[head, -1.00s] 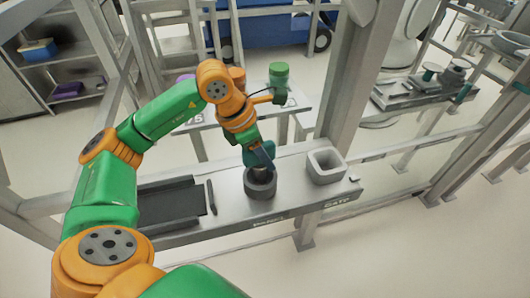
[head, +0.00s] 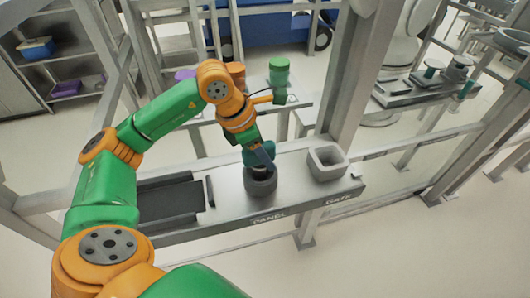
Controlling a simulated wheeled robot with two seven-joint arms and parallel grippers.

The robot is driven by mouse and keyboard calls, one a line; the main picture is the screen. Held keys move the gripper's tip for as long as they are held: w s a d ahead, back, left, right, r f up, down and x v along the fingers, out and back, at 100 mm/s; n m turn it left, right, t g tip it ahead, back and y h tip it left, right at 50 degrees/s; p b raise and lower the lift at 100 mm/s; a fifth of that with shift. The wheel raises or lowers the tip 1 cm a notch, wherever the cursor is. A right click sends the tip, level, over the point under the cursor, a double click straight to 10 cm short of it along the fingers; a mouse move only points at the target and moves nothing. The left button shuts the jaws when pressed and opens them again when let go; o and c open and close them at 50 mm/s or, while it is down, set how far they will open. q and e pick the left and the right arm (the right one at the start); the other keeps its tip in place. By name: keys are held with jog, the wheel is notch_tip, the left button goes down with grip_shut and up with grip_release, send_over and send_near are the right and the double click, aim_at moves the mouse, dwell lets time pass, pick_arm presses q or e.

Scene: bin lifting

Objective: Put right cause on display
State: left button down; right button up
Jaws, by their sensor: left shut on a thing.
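My left arm reaches in from the left. Its gripper (head: 263,160) points down over a dark grey round cup (head: 260,187) on the front bench. The gripper is shut on a teal piece (head: 253,151), which shows beside the fingers at the cup's mouth. The fingers and the cup's rim hide its lower end, so I cannot tell how deep it sits. A grey square-rimmed bin (head: 327,163) stands empty to the right on the same bench. My right gripper is out of view.
The bench (head: 300,196) carries a dark flat tray (head: 170,203) at left. A green cylinder (head: 279,72) stands on the table behind. A thick grey post (head: 352,90) rises behind the bin. Shelves (head: 60,70) stand at far left.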

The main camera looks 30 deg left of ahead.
pick_arm(q)
jog(key=shift+f+b, duration=0.8)
jog(key=shift+f, duration=0.15)
grip_release()
notch_tip(320, 180, up, 9)
jog(key=p, duration=0.8)
jog(key=shift+r, duration=0.15)
dwell(0.7)
